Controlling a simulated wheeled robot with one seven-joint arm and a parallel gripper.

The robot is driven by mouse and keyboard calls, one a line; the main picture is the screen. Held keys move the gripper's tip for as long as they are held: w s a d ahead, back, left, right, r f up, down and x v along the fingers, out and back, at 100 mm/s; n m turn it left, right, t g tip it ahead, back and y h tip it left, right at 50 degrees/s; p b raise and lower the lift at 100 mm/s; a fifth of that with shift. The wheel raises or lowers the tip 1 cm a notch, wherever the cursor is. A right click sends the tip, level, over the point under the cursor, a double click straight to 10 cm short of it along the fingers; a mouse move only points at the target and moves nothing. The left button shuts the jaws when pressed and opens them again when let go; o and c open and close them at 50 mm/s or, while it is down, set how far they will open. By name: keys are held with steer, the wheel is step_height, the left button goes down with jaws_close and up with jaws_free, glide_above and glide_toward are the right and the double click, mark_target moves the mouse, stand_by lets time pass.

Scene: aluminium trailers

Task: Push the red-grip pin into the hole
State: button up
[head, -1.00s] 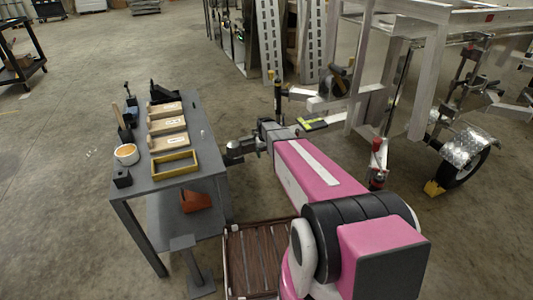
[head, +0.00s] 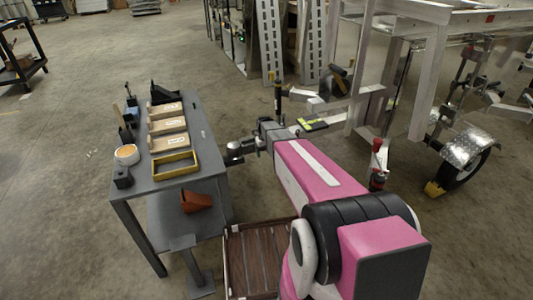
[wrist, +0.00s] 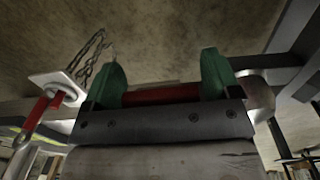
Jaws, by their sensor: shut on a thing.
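In the wrist view my gripper (wrist: 163,80) has two green fingers, shut on the red-grip pin (wrist: 160,94). The red grip lies crosswise between the fingers. A rounded metal part (wrist: 258,93) is just right of the right finger; I cannot tell whether it belongs to the pin or to the trailer. The hole cannot be made out in either view.
In the wrist view a white plate (wrist: 58,86) with a red rod and chain is at left, and metal bars flank the gripper. In the head view a grey table (head: 185,186) with trays stands left of my arm. A wheel (head: 467,165) stands at right.

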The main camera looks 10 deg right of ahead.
steer(key=w+a, duration=0.1)
steer(key=w, duration=0.6)
steer(key=shift+w+a, duration=0.2)
steer(key=shift+a, duration=0.05)
stand_by(2.5)
steer(key=o, duration=0.8)
steer(key=r, duration=1)
steer(key=shift+a+r, duration=0.25)
steer(key=shift+r, duration=0.15)
steer(key=s, duration=1.1)
steer(key=s+d+m, duration=0.1)
steer(key=s, duration=1.1)
steer(key=s+d+r+m, duration=0.1)
steer(key=s, duration=1)
steer(key=shift+s+r+y, duration=0.1)
steer(key=shift+s+y, duration=0.2)
steer(key=shift+s, duration=0.05)
